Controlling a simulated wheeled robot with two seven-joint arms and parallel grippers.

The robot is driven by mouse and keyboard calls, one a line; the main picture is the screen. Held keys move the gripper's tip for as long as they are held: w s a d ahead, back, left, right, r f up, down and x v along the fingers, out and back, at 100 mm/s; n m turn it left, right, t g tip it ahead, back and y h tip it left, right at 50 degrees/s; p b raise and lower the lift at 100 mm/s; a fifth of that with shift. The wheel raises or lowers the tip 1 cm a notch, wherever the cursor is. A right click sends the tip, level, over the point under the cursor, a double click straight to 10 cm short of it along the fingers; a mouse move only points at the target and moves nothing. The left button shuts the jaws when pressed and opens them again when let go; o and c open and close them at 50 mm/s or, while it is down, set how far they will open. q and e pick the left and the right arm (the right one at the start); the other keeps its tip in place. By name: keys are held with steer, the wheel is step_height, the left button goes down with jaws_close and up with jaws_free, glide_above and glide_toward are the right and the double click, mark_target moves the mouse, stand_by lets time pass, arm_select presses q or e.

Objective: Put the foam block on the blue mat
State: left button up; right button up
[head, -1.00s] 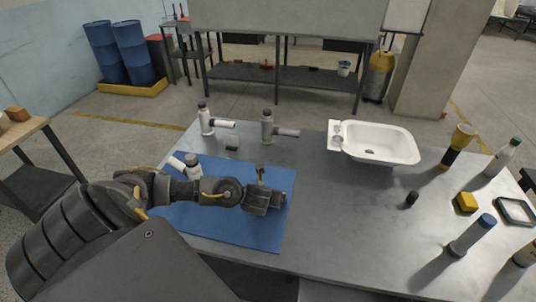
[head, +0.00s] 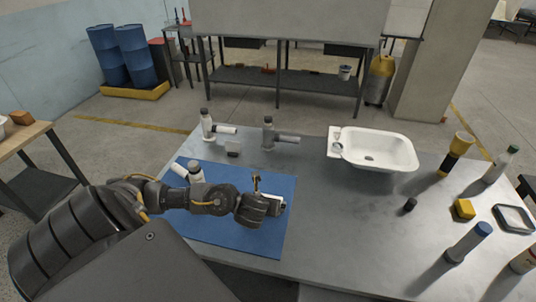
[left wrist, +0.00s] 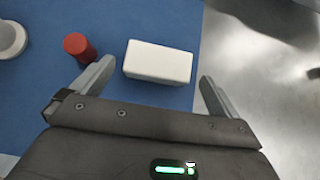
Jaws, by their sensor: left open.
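A white block, which I take to be the foam block (left wrist: 158,62), appears to lie on the blue mat (left wrist: 125,18) in the left wrist view. My left gripper (left wrist: 156,76) is open, with one finger on each side of the block and a gap visible at both sides. In the head view the mat (head: 245,235) covers the left part of the table. My left gripper (head: 262,206) is low over its right half, and a bit of the white block (head: 276,203) shows beside it, mostly hidden. My right gripper is not in view.
A red cylinder (left wrist: 78,46) stands left of the block, near a finger. A white bottle (head: 195,172) is on the mat's left part. A white basin (head: 378,152), a yellow block (head: 463,208) and several bottles stand on the right. The table's centre is mostly clear.

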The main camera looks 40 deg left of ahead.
arm_select(q)
steer(key=shift+p+v, duration=0.6)
steer(key=shift+v, duration=1.8)
